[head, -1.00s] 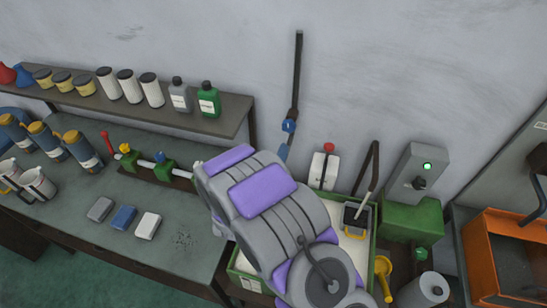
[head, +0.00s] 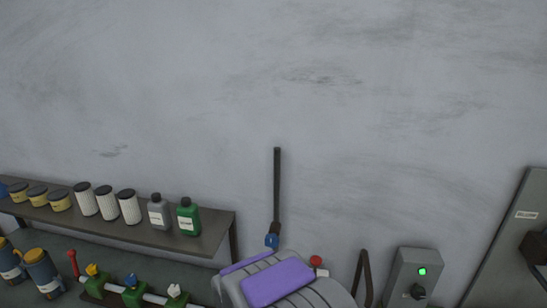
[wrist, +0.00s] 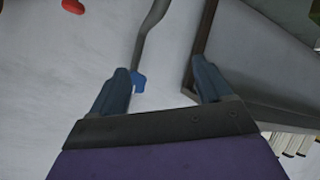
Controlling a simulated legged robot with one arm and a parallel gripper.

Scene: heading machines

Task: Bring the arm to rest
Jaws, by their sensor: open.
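My gripper (wrist: 161,70) shows in the wrist view with its two blue-grey fingers spread apart and nothing between them. Behind its left finger is the blue end (wrist: 138,82) of a grey pipe, against the pale wall; I cannot tell how far off it is. In the head view my grey and purple arm shows only at the bottom edge, and the gripper itself is out of that picture.
A wall shelf (head: 150,226) at the left holds yellow tins, white filters, a grey bottle (head: 158,211) and a green bottle (head: 188,216). Below it is a green valve rack (head: 133,296). The upper wall is bare.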

